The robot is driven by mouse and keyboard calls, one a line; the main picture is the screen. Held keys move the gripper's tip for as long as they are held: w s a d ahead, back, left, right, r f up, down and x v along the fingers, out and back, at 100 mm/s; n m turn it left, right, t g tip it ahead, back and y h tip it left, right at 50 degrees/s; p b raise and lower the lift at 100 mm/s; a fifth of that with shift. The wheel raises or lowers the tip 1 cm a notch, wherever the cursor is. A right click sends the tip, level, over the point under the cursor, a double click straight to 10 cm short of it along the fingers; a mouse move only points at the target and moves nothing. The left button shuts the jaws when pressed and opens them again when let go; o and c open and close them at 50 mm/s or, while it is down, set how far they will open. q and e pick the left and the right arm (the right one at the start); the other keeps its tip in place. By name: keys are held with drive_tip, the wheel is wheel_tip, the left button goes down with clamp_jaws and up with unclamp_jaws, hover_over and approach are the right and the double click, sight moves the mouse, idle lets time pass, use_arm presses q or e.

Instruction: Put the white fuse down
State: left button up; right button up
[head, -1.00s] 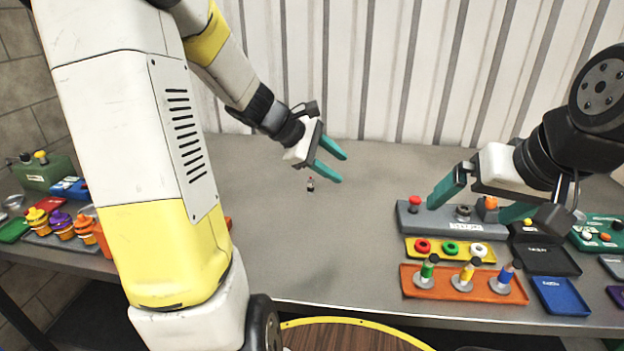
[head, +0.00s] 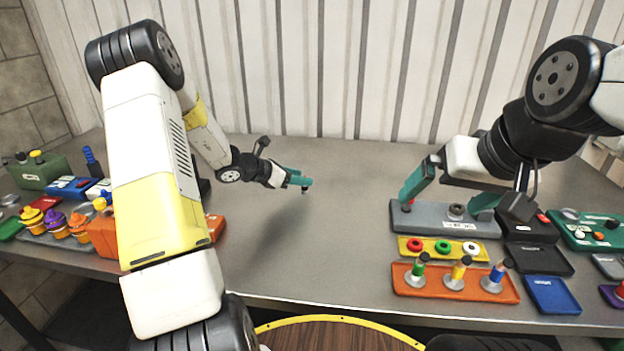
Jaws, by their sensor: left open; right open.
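A tiny upright piece (head: 304,191), dark in this view, shows just under the fingertips of my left gripper (head: 303,181), over the middle of the table. It may be the white fuse, but it is too small to be sure, and I cannot tell whether it touches the fingers. My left gripper is open, seen nearly edge-on. My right gripper (head: 450,194) is open, its teal fingers spread over the grey tray (head: 432,219) at the right. A dark round part (head: 456,211) on that tray stands between the fingers.
A yellow tray (head: 405,252) holds red, green and white rings. An orange tray (head: 440,291) holds green, yellow and blue plugs. Dark and blue trays (head: 553,296) lie further right. Coloured parts and an orange box (head: 103,238) crowd the left. The middle table (head: 330,240) is clear.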

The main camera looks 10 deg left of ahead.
use_arm(q)
drive_tip(key=shift+x, duration=1.2)
clamp_jaws()
drive_tip(key=shift+r, duration=0.15)
